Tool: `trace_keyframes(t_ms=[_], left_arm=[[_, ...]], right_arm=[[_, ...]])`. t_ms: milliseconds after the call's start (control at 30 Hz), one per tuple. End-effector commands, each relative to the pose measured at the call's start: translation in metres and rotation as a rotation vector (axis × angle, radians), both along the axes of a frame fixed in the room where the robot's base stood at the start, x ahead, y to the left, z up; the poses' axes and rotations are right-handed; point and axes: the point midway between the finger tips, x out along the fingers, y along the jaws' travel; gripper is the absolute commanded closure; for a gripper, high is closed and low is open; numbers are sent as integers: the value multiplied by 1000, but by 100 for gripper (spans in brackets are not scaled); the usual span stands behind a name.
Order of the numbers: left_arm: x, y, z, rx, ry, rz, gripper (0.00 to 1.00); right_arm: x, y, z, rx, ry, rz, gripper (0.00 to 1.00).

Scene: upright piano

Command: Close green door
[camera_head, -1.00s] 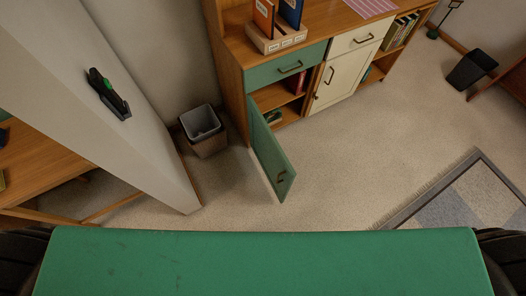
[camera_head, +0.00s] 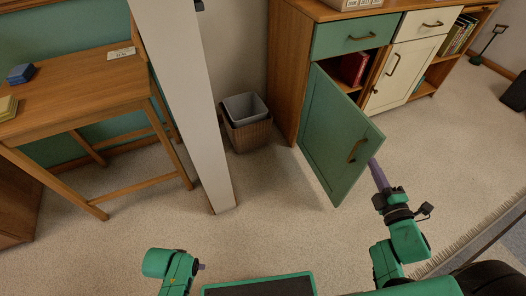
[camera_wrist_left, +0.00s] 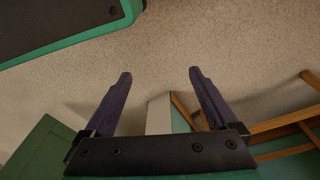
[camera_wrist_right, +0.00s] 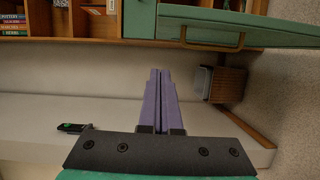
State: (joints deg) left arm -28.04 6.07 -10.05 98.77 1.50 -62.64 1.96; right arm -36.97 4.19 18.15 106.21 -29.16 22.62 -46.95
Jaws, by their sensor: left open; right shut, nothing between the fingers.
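The green door (camera_head: 335,135) of the wooden cabinet stands open in the head view, swung out from its left side, with its dark handle (camera_head: 357,150) towards the free edge. My right gripper (camera_head: 375,167) is shut and empty. Its purple fingers are close by the door's free edge, right of the handle; I cannot tell whether they touch. In the right wrist view the shut fingers (camera_wrist_right: 160,75) lie below the door (camera_wrist_right: 270,27) and its handle (camera_wrist_right: 212,40). My left gripper (camera_head: 202,267) is low in the head view, away from the door; its fingers are apart in the left wrist view (camera_wrist_left: 160,73).
A red book (camera_head: 354,68) shows in the cabinet opening. A cream door (camera_head: 405,65) beside it is shut. A waste bin (camera_head: 247,125) stands left of the cabinet, near a white partition (camera_head: 190,100). A wooden desk (camera_head: 80,90) is at left. Carpet before the door is clear.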

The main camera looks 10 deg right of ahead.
Motion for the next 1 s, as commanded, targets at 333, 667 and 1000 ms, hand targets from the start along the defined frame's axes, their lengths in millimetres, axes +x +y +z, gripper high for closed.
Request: trace_keyframes(t_ms=[333,667,1000], left_arm=[[3,-1,5,-3,-4,0,8],[9,-6,24,-12,-9,-6,8],[12,-9,45,-20,-14,-12,8]], right_arm=[[11,1,10,-36,-26,10,100],[80,-1,10,-35,-26,10,100],[109,-36,9,-32,-20,8,100]])
